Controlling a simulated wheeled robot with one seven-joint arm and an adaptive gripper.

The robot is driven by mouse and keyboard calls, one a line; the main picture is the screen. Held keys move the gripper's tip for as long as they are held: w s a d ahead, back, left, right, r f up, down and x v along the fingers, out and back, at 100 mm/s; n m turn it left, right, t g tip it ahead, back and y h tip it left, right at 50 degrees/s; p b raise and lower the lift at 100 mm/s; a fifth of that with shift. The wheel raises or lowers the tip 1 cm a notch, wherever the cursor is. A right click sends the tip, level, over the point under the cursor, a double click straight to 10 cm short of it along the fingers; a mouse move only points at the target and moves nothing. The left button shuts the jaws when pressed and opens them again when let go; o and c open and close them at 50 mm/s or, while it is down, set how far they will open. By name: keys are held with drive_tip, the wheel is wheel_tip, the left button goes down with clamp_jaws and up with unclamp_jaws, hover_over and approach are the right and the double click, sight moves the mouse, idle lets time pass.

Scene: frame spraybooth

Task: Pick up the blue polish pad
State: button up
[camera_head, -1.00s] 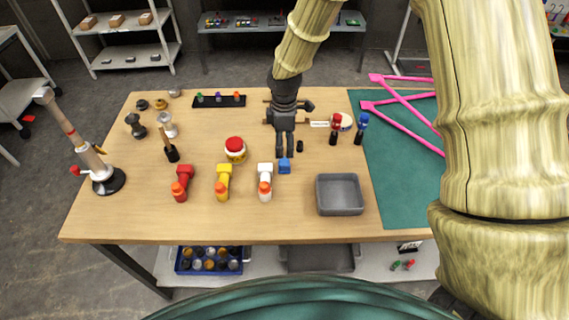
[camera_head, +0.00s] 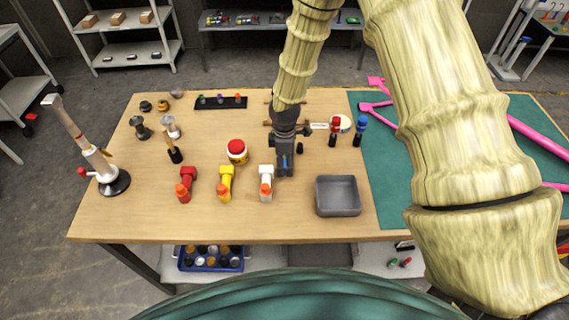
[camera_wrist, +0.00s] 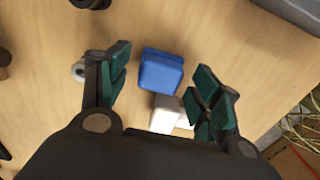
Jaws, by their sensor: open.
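The blue polish pad (camera_wrist: 161,70) is a small rounded blue block lying on the wooden table, between the spread fingers of my gripper (camera_wrist: 164,82) in the wrist view. The fingers stand apart with green inner pads, and I see no contact with the pad. In the head view my gripper (camera_head: 285,170) points down over the pad's spot, and only a sliver of blue (camera_head: 285,163) shows there; the rest is hidden. I cannot tell the exact height of the fingertips above the table.
A white sprayer with an orange part (camera_head: 266,175) stands close left of my gripper; a white part (camera_wrist: 165,115) shows beside the pad. A grey tray (camera_head: 338,209) is at right, yellow (camera_head: 226,175) and red (camera_head: 188,177) sprayers at left, a small black piece (camera_head: 300,148) behind.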

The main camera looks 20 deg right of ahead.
sight(285, 162)
drive_tip(key=shift+f, duration=0.4)
drive_tip(key=shift+c, duration=0.3)
drive_tip(key=c, duration=1)
drive_tip(key=shift+c, duration=0.2)
drive_tip(key=shift+r, duration=0.1)
drive_tip(key=shift+r+b, duration=1.85)
drive_tip(key=shift+r, duration=3.1)
